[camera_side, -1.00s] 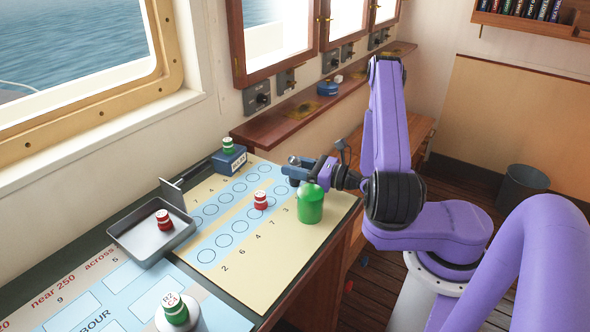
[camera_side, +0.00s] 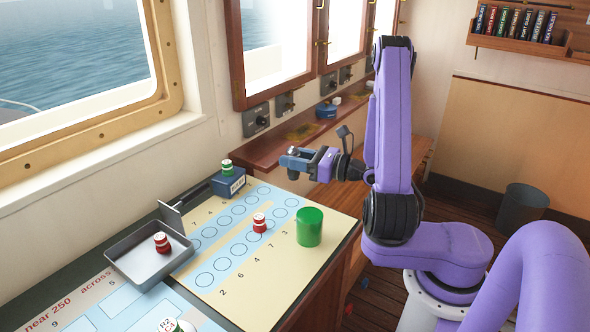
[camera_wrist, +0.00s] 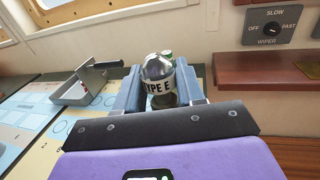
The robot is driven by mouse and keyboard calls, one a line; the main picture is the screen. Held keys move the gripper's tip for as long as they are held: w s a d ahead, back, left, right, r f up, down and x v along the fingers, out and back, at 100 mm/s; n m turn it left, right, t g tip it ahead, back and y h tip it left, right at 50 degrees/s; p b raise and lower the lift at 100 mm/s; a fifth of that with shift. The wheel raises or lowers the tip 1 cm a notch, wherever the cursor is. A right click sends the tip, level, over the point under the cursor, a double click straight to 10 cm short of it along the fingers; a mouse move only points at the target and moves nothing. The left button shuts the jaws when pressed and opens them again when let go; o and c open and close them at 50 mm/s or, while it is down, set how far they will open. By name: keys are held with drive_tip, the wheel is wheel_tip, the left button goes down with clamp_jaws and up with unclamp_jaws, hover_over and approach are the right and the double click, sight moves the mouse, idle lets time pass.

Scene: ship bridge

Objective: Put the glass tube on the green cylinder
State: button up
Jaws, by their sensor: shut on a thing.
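In the side view my gripper (camera_side: 295,159) is in the air, above and slightly left of the green cylinder. The tube is too small and covered by the fingers to make out clearly there. The green cylinder (camera_side: 309,228) stands upright on the cream sheet near its right edge, with nothing seen on its top.
A red-and-white piece (camera_side: 259,223) stands on the sheet. A grey tray (camera_side: 140,270) holds another. A blue box (camera_side: 228,186) with a green-and-white piece on top stands behind. The wooden ledge (camera_side: 262,155) and window wall lie beyond my gripper.

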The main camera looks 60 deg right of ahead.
drive_tip(key=shift+a+r, duration=0.1)
drive_tip(key=shift+r, duration=0.2)
drive_tip(key=s+a+r+n+g+y, duration=0.2)
drive_tip(key=a+r+n+g+y, duration=0.3)
drive_tip(key=y, duration=0.4)
drive_tip(key=n+g+y, duration=0.5)
drive_tip(key=n+g, duration=0.3)
drive_tip(key=g, duration=0.1)
hover_over(311, 214)
drive_tip(key=shift+f, duration=3.65)
drive_tip(key=shift+f, duration=0.15)
drive_tip(key=o, duration=1)
drive_tip(key=shift+o, duration=0.2)
